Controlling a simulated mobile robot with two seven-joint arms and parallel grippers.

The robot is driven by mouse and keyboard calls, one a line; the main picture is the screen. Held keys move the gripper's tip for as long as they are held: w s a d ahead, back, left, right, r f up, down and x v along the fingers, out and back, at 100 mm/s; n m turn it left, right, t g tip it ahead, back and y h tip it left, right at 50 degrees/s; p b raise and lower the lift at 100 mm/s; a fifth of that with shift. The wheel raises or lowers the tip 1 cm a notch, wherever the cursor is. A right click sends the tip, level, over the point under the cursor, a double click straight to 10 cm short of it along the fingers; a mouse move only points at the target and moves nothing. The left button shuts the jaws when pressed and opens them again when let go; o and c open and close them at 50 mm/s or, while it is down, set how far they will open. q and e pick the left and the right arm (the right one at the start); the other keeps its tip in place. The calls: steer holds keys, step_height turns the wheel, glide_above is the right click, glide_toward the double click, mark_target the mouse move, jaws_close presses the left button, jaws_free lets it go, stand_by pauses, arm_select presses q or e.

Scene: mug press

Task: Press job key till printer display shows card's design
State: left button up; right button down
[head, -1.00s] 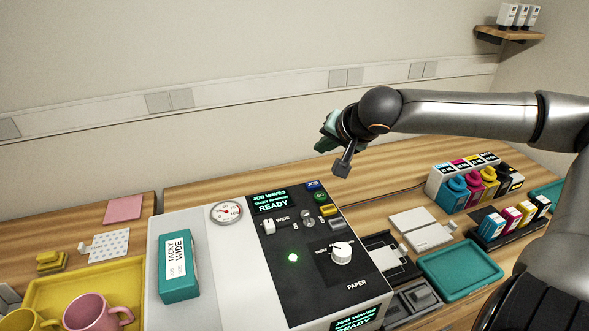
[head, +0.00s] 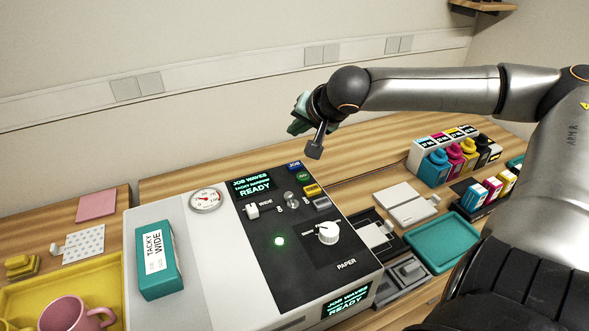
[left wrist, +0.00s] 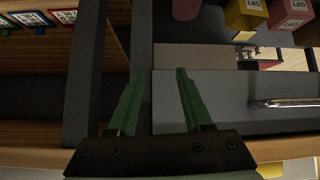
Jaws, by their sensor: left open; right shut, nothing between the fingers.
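The printer (head: 205,262) has a black panel with a blue job key (head: 294,166) at its far right corner. Its display (head: 251,185) glows green and reads "JOB WAVES" and "READY"; a front display (head: 346,301) also reads "JOB WAVES". A white card with a dotted pattern (head: 84,246) lies left of the printer. My right gripper (head: 298,113) is shut and empty, above and behind the job key in the picture, apart from it. My left gripper (left wrist: 160,72) shows only in the left wrist view, open and empty, over grey and dark surfaces.
A teal "TACKY WIDE" box (head: 158,262) sits on the printer. A yellow tray (head: 105,268) with a pink mug (head: 73,315) is at left. A teal tray (head: 442,243), ink bottles (head: 450,157) and cartridges (head: 488,193) stand at right. Bare wood lies behind the printer.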

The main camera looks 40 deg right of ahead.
steer(key=b, duration=0.3)
glide_above(295, 166)
steer(key=f, duration=0.4)
steer(key=shift+s+a+f, duration=0.1)
steer(key=shift+s+f, duration=0.2)
steer(key=shift+s, duration=0.05)
step_height(295, 166, down, 2)
steer(key=shift+b, duration=0.95)
arm_select(q)
steer(key=shift+m+h, duration=0.3)
steer(key=shift+h, duration=0.2)
steer(key=w+d+f, duration=0.1)
steer(key=d+f, duration=0.1)
steer(key=f, duration=0.1)
steer(key=shift+w+d, duration=0.35)
steer(key=shift+s+a+f, duration=0.15)
steer(key=shift+a+f, duration=0.05)
steer(key=shift+f, duration=0.05)
steer(key=shift+f, duration=0.15)
arm_select(e)
steer(key=shift+f, duration=0.1)
arm_select(q)
steer(key=shift+f+b, duration=0.3)
steer(key=shift+b, duration=0.1)
arm_select(e)
steer(key=shift+f, duration=0.25)
